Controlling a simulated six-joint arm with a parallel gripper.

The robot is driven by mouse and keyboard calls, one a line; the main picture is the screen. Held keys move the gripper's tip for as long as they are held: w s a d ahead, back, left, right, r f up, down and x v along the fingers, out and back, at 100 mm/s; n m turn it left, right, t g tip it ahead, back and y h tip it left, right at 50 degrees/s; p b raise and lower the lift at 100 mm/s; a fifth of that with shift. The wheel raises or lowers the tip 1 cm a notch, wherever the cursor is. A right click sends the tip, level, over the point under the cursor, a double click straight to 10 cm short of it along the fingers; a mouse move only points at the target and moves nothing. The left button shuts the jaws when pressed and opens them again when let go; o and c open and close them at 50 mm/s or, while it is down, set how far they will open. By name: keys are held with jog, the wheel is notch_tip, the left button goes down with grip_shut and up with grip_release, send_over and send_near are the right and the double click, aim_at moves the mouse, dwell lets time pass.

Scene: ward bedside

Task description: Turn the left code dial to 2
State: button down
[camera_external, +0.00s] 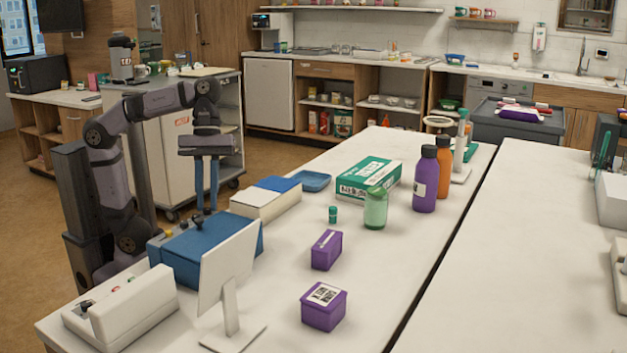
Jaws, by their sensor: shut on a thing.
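A blue box (225,241) stands at the near left of the white table, partly hidden by a white panel. Several small dark and brass-coloured knobs show along its top, near its left and back edges; dial numbers are too small to read. My gripper (206,208) points straight down over the far part of the box, with its two blue fingers close together. The fingertips are down at the box top, shut on a small dial there. The fingers mostly hide that dial, and I cannot tell its setting.
A white panel on a stand (228,270) stands close in front of the box. A white control box (130,308) is at the near left. Two purple boxes (326,250) (323,306), a small green-capped vial (333,214) and a green jar (375,210) stand to the right, with clear table between.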

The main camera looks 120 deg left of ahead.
jog(key=m+p, duration=0.1)
jog(key=p, duration=0.1)
jog(key=m+g+p, duration=0.1)
jog(key=m, duration=0.1)
jog(key=m+p, duration=0.1)
jog(key=p, duration=0.1)
jog(key=shift+w+r+g+h+p, duration=0.2)
jog(key=shift+r+g+h+p, duration=0.1)
jog(key=shift+r+g, duration=0.1)
jog(key=m+p, duration=0.1)
jog(key=m+g+p, duration=0.1)
jog(key=m+p, duration=0.1)
jog(key=shift+w+a+f, duration=0.1)
jog(key=shift+w+f, duration=0.05)
jog(key=shift+f, duration=0.15)
jog(key=shift+f+m+p, duration=0.1)
jog(key=shift+m+p, duration=0.25)
jog(key=shift+m, duration=0.05)
jog(key=c, duration=2)
grip_release()
jog(key=shift+f+b, duration=0.1)
jog(key=shift+b, duration=0.3)
